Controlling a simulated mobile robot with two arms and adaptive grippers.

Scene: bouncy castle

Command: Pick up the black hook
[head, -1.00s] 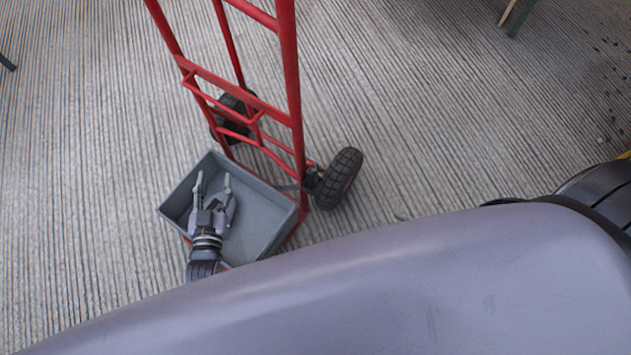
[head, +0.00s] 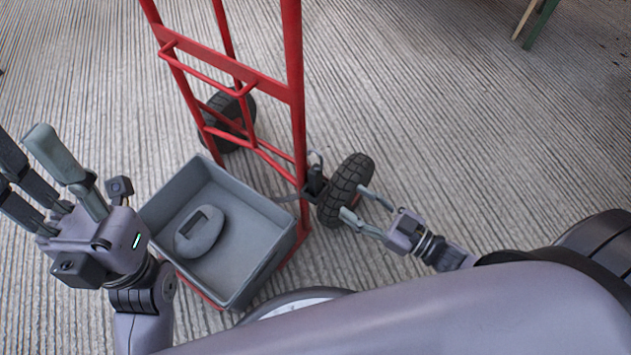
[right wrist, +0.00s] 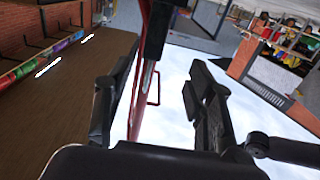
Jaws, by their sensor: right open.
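I cannot make out the black hook for certain. A small black piece (head: 316,180) sits between the red hand truck's frame and its right wheel in the head view; I cannot tell whether it is a hook or a bracket. My right gripper (head: 359,206) is open and empty, its fingers pointing up-left at the right wheel (head: 346,190). In the right wrist view its fingers (right wrist: 158,66) stand apart, with a red bar showing between them. My left gripper (head: 24,155) is at the left, close to the camera, its fingers spread and nothing between them.
The red hand truck (head: 230,75) stands on ribbed floor. A grey tray (head: 160,208) rests on its base and holds a grey rounded object (head: 199,238) with a dark slot. Open floor (head: 450,110) lies to the right. A green-legged item (head: 541,25) stands at top right.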

